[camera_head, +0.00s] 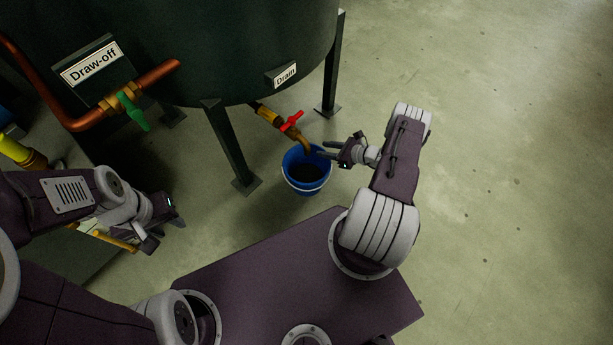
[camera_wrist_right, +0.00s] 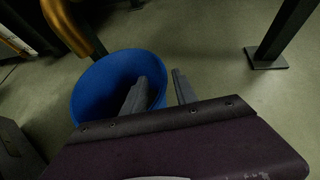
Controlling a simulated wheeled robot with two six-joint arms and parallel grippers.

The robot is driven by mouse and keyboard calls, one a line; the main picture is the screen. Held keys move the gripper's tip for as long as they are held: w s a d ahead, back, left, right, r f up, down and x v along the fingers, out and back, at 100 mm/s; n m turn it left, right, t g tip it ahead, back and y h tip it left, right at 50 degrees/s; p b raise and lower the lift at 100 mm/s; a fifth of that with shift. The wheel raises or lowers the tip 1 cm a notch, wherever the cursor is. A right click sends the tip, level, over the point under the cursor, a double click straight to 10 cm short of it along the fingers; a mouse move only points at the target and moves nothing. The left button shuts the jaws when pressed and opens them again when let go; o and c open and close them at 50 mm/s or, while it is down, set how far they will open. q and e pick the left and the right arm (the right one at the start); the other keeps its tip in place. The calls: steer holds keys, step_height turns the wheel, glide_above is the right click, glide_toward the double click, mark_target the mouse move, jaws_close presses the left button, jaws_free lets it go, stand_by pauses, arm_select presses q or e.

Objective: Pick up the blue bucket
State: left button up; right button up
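The blue bucket (camera_head: 304,187) stands upright on the floor under the drain spout, with a pale band or handle around it and a dark inside. My right gripper (camera_head: 325,150) is at the bucket's upper right rim, with its fingers apart. In the right wrist view the bucket (camera_wrist_right: 100,88) is left of centre. One finger overlaps the bucket opening and the other is outside it, with the rim seeming to lie between them; contact cannot be told. My left gripper (camera_head: 168,232) is well left of the bucket, empty, with its fingers apart.
The drain pipe with a red valve handle (camera_head: 291,121) ends directly above the bucket. A dark tank (camera_head: 220,50) on legs (camera_head: 232,147) stands behind it. A copper draw-off pipe with a green valve (camera_head: 131,111) is at left. The floor (camera_head: 500,180) to the right is clear.

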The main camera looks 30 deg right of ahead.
mark_target(318, 149)
steer(key=b+x, duration=0.2)
steer(key=x, duration=0.1)
steer(key=shift+a+f, duration=0.15)
steer(key=shift+f, duration=0.3)
steer(key=shift+w+a+f, duration=0.1)
steer(key=shift+w+a, duration=0.1)
steer(key=shift+w, duration=0.25)
jaws_close()
steer(key=shift+r, duration=0.2)
stand_by(0.4)
